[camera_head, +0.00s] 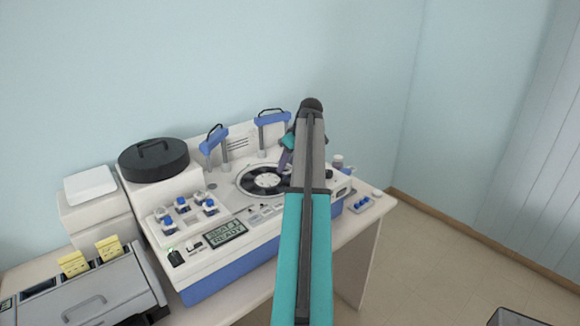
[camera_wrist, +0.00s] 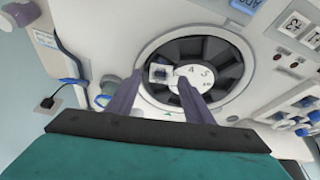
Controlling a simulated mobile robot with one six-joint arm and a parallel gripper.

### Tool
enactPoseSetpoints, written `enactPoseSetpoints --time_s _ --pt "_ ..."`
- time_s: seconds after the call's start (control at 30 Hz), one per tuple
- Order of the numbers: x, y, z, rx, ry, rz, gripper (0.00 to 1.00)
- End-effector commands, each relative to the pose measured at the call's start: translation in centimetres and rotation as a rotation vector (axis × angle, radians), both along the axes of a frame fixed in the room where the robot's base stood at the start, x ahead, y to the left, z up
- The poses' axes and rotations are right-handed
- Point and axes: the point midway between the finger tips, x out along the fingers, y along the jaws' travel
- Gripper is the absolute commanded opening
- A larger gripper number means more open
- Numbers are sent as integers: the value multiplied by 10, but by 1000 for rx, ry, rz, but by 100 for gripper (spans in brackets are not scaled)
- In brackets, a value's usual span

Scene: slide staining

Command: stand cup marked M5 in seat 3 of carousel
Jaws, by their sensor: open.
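The carousel (camera_head: 264,180) is a dark ring of seats around a white hub, and it also shows in the wrist view (camera_wrist: 215,50). My arm hides part of the carousel's right side in the head view. No M5 mark is legible.
Several blue-and-white cups (camera_head: 183,203) stand left of the carousel on the machine. Blue arms (camera_head: 214,140) rise behind it. A display (camera_head: 225,233) reads READY. A black round lid (camera_head: 153,160) sits at the back left. A small tray with blue items (camera_head: 362,203) lies at right.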

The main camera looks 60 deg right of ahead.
Motion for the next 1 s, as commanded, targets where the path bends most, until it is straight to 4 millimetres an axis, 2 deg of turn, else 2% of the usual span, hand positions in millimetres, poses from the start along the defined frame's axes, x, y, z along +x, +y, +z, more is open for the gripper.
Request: enactPoseSetpoints --time_s 0.7,1.0 --pt "-33 4 79 0 -1 0 47" --pt "-40 6 96 1 0 0 47"
